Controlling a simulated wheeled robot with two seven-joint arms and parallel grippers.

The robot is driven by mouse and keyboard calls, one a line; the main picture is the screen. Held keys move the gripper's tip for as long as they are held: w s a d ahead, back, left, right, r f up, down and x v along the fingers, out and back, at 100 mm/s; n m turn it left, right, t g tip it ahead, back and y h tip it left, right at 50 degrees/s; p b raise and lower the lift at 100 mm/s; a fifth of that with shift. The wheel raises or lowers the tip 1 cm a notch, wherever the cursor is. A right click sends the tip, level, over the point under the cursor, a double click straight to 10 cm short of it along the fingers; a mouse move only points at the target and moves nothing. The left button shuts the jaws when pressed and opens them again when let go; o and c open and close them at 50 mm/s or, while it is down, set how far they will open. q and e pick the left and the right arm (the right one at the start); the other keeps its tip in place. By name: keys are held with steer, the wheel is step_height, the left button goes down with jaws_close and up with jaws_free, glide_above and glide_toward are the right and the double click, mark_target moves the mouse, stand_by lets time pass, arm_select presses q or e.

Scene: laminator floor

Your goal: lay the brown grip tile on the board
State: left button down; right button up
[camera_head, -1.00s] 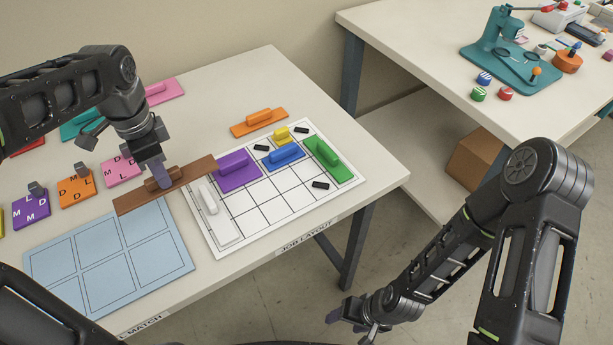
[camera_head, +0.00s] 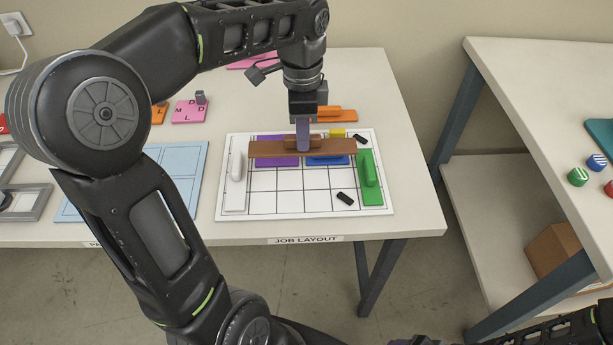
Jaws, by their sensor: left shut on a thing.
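The brown grip tile (camera_head: 265,149) is a long flat bar with a raised handle. My left gripper (camera_head: 303,140) points down and is shut on that handle. The tile is over the upper part of the white gridded board (camera_head: 290,205), level across it. It partly hides a purple tile (camera_head: 275,161) and a blue tile (camera_head: 328,160). I cannot tell how high it is above them. A white tile (camera_head: 236,175) lies on the board's left side and a green tile (camera_head: 370,180) on its right. My right arm is at the bottom right edge; its jaws are not clear.
An orange tile (camera_head: 337,114) lies behind the board, and a small yellow tile (camera_head: 337,133) is at the board's back edge. Small black pieces (camera_head: 345,198) lie on the board. A light blue panel (camera_head: 187,160) is to the left. The board's middle and front cells are mostly clear.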

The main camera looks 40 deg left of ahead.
arm_select(q)
step_height(320, 180, down, 6)
steer(key=shift+f, duration=0.1)
steer(key=shift+f, duration=0.1)
steer(key=shift+f, duration=1.7)
steer(key=shift+f, duration=0.2)
steer(key=c, duration=1.4)
jaws_free()
steer(key=shift+o, duration=0.2)
steer(key=shift+r, duration=0.1)
step_height(320, 180, up, 12)
steer(key=shift+r, duration=0.1)
